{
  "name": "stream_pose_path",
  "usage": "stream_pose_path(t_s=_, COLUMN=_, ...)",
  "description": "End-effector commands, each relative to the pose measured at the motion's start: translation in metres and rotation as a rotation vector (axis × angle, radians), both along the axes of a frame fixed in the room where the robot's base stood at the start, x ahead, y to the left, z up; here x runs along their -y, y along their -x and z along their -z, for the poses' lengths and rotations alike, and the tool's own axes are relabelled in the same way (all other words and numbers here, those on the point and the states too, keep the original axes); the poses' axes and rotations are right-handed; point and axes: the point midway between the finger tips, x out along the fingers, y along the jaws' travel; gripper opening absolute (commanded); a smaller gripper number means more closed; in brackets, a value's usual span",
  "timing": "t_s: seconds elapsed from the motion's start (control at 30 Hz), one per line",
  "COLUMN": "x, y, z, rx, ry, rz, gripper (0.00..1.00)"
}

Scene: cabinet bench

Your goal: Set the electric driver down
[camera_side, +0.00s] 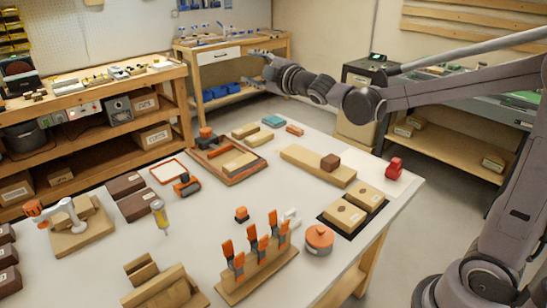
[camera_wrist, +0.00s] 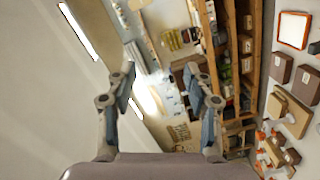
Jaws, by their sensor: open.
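My gripper (camera_side: 262,68) is raised beyond the far edge of the white table, its fingers pointing left. In the wrist view my gripper (camera_wrist: 165,85) shows two fingers spread wide with nothing between them. I cannot tell for sure which thing is the electric driver. A yellow and grey tool (camera_side: 159,214) with a thin tip pointing down is on or just above the table, left of centre. An orange and dark tool (camera_side: 187,185) lies beside a red-framed white panel (camera_side: 167,172). My gripper is well apart from both.
A wooden rack of orange-handled tools (camera_side: 257,270) stands at the front. An orange round container (camera_side: 319,238), a black tray of wooden blocks (camera_side: 340,228) and a red item (camera_side: 394,168) are to the right. A wooden tray (camera_side: 228,178) sits mid-table. Shelved benches line the back.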

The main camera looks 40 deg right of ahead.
Motion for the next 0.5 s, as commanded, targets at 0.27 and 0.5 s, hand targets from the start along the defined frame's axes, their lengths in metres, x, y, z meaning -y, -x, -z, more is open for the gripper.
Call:
stream_pose_path(t_s=0.27, x=0.013, y=0.113, z=0.065, rx=-0.296, ry=-0.489, rz=0.199, gripper=0.52)
stream_pose_path(t_s=0.5, x=-0.004, y=0.222, z=0.144, rx=-0.568, ry=-0.867, rz=0.380, gripper=0.52)
